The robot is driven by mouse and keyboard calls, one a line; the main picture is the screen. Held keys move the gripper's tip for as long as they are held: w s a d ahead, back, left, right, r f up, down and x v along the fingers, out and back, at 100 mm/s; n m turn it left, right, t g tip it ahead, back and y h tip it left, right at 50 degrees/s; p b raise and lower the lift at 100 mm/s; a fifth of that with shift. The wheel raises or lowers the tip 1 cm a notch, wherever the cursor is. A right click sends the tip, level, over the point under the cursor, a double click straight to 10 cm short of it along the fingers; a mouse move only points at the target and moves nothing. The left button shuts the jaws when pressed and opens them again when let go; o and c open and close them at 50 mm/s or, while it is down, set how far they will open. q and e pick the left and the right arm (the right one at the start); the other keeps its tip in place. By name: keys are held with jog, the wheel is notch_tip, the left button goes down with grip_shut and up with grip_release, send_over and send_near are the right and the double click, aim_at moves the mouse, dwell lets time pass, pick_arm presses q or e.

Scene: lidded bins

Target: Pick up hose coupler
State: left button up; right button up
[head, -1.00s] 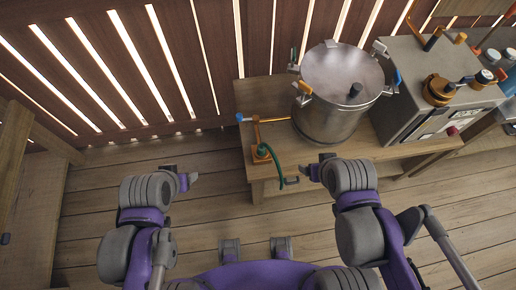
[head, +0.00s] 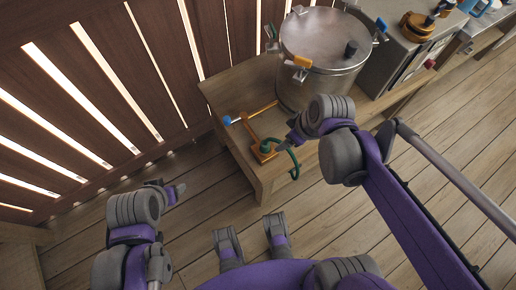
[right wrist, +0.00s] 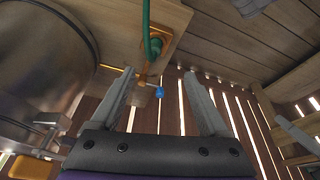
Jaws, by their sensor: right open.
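An orange fitting (head: 263,150), which looks like the hose coupler, sits near the left front of the wooden bench, joined to a green hose (head: 293,158). The hose curls over the bench's front edge. The fitting (right wrist: 163,45) and the green hose (right wrist: 147,25) also show in the right wrist view, beyond the fingers. My right gripper (head: 288,136) is just right of the fitting in the head view, seemingly above it. In the right wrist view my right gripper (right wrist: 158,74) is open with nothing between its fingers. My left gripper (head: 174,192) is left of the bench, over the floor; its jaw gap is unclear.
An orange rod with a blue end (head: 228,120) lies behind the fitting. A large steel pot (head: 320,80) with clamps stands right of it on the bench (head: 225,95). A grey machine (head: 400,50) stands further right. A slatted wall (head: 100,90) is behind. The floor at left is clear.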

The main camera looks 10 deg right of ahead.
aim_at(266, 144)
jog(key=w+f+n+b, duration=0.2)
jog(key=f, duration=0.2)
jog(key=w+a+f+n+g+y+b, duration=0.1)
jog(key=w+f+n+b, duration=0.1)
jog(key=f, duration=0.3)
jog(key=w+f+n+y+b, duration=0.1)
jog(key=w+f+n+b, duration=0.1)
jog(key=f, duration=0.3)
jog(key=shift+w+a+f+b, duration=0.2)
jog(key=shift+w+a+b, duration=0.2)
jog(key=shift+w+b, duration=0.2)
jog(key=b+x, duration=0.2)
jog(key=x, duration=0.3)
jog(key=shift+w+a+f, duration=0.2)
jog(key=shift+a+f, duration=0.1)
pick_arm(q)
notch_tip(266, 144, down, 13)
jog(key=shift+d, duration=0.4)
pick_arm(e)
grip_shut()
